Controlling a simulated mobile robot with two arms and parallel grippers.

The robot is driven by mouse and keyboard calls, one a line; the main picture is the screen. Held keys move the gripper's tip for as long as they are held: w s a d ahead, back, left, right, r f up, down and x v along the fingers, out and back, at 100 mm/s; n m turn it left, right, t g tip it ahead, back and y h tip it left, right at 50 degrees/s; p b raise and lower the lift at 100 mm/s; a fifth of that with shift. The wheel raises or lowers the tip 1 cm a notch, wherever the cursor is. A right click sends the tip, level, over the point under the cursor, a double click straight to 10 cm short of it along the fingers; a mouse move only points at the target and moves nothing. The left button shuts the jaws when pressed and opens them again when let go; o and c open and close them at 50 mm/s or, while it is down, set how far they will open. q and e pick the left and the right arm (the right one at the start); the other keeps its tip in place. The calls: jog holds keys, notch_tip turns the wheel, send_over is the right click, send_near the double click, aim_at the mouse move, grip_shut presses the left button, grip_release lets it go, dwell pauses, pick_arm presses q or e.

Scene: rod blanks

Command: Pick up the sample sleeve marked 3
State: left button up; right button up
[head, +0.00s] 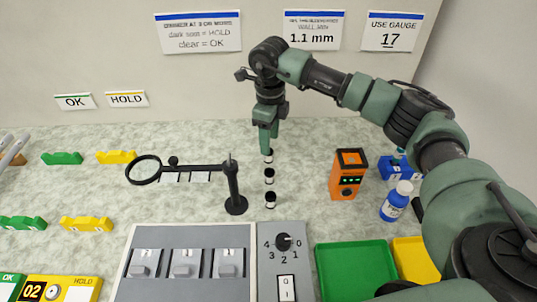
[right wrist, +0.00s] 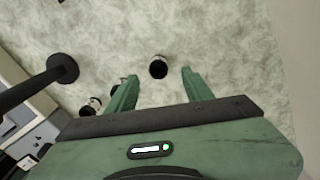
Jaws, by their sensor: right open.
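Three small black-and-white sample sleeves stand in a row on the speckled bench: a far one (head: 268,157), a middle one (head: 269,175) and a near one (head: 270,200). Their marks are too small to read, so I cannot tell which is 3. My right gripper (head: 269,147) points down at the far sleeve and partly hides it. In the right wrist view the gripper (right wrist: 160,76) is open, with one sleeve (right wrist: 158,67) showing between its fingertips, not gripped. Another sleeve (right wrist: 90,106) shows to the left, and one is partly hidden behind the left finger. My left gripper is out of view.
A black magnifier stand (head: 236,204) stands left of the sleeves. An orange device (head: 347,174), a white-capped blue bottle (head: 396,203) and a blue rack (head: 385,170) are to the right. A grey fixture panel (head: 125,285), a dial box (head: 283,262) and a green tray (head: 355,270) lie in front.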

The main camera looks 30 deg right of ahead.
notch_tip(320, 180, down, 3)
jog(key=shift+a+f, duration=0.15)
jog(key=shift+f, duration=0.05)
jog(key=shift+c, duration=0.3)
grip_shut()
jog(key=shift+r, duration=0.2)
